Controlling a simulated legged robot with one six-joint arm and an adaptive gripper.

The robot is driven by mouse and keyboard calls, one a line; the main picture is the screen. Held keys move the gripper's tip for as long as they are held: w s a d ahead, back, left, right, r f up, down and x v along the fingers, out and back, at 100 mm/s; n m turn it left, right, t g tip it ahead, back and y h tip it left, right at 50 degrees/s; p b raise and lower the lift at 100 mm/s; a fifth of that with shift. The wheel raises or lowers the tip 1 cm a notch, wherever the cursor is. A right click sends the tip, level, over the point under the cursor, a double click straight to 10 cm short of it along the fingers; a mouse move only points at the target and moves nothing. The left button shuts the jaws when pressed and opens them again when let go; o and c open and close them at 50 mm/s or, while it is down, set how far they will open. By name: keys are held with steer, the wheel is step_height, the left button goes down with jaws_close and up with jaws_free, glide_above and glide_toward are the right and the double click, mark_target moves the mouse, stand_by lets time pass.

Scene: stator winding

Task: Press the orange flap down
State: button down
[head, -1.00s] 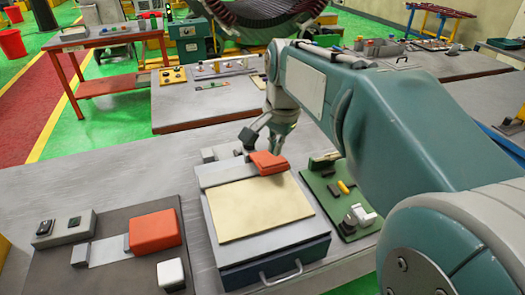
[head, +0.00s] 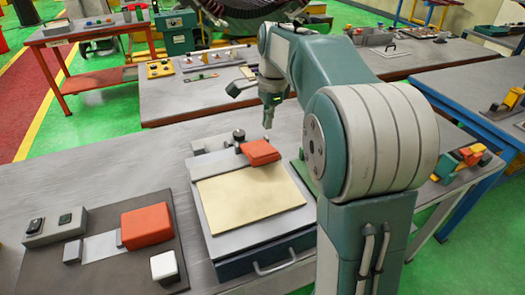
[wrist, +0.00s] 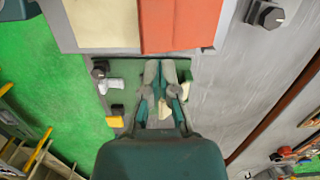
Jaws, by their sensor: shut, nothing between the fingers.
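The orange flap (head: 260,152) is at the back right of a grey box (head: 204,226) with a cream panel (head: 250,203) on top. In the head view it looks slightly tilted, but I cannot tell its exact angle. In the wrist view the flap (wrist: 176,22) is at the top, beside the cream panel (wrist: 106,22). My gripper (head: 268,124) is shut and empty. It points down above and a little right of the flap, apart from it in the head view. Its fingers (wrist: 160,66) show below the flap in the wrist view.
A second orange block (head: 147,224) and a white block (head: 164,266) lie on a dark mat at the left. A small black knob (head: 239,135) stands behind the flap. A green board (wrist: 122,70) with small parts lies beside the box. My arm hides much of the right side.

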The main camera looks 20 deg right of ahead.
mark_target(264, 151)
steer(key=shift+a+f, duration=0.2)
steer(key=shift+f, duration=1.5)
steer(key=shift+a+f, duration=0.15)
steer(key=shift+f, duration=1.55)
steer(key=shift+f, duration=1.2)
steer(key=shift+d+r, duration=0.3)
steer(key=shift+d, duration=0.5)
steer(key=shift+d+r, duration=0.3)
steer(key=shift+d, duration=0.45)
step_height(264, 151, up, 12)
steer(key=d, duration=0.1)
steer(key=shift+w, duration=0.15)
steer(key=shift+d+f, duration=0.1)
